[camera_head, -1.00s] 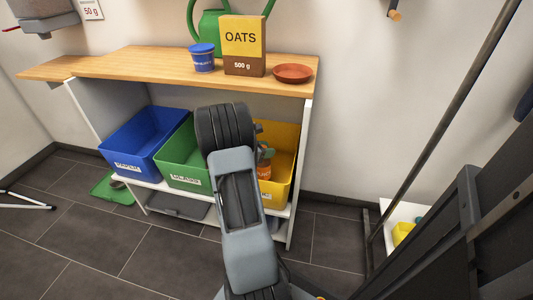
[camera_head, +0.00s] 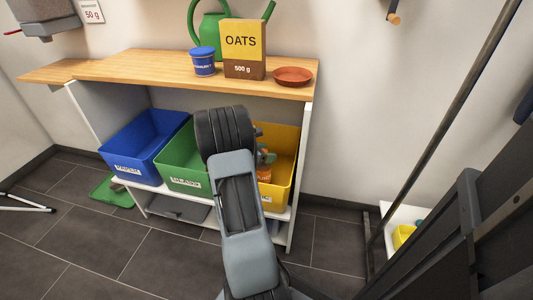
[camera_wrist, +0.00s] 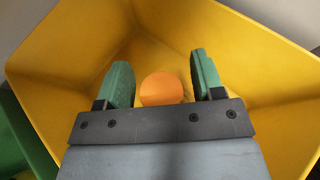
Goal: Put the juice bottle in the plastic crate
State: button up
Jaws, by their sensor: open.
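The yellow crate (camera_head: 285,145) stands at the right end of the lower shelf, its front label partly visible. An orange item (camera_head: 264,175), which looks like the juice bottle, is inside it, largely hidden behind my arm. In the wrist view its round orange top (camera_wrist: 161,89) shows between the fingers, with a gap on each side. My gripper (camera_wrist: 162,82) is open, its green fingers inside the yellow crate walls (camera_wrist: 65,75). In the head view the fingertips (camera_head: 266,157) show beside my wrist, by the orange item. Whether the bottle stands on the crate floor is unclear.
A green crate (camera_head: 178,158) and a blue crate (camera_head: 135,150) stand left of the yellow one. The wooden top (camera_head: 150,68) above holds an oats box (camera_head: 243,48), a blue tub (camera_head: 203,62), a red dish (camera_head: 292,76) and a green watering can (camera_head: 208,30).

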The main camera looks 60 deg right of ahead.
jog(key=p+v, duration=0.4)
jog(key=v, duration=0.8)
jog(key=s+a+r+m+t+y, duration=0.1)
jog(key=a+r+m+t+y, duration=0.1)
jog(key=a, duration=0.9)
jog(key=s+a+r+m+t+y, duration=0.2)
jog(key=a+m+t+y, duration=0.2)
jog(key=a, duration=0.7)
jog(key=s+a+r+m+t+y, duration=0.2)
jog(key=a+m+y, duration=0.3)
jog(key=a, duration=0.7)
jog(key=shift+s+r+m+t+y+b, duration=0.15)
jog(key=shift+r+m+t+y+b, duration=0.25)
jog(key=shift+m, duration=0.4)
jog(key=shift+r, duration=0.1)
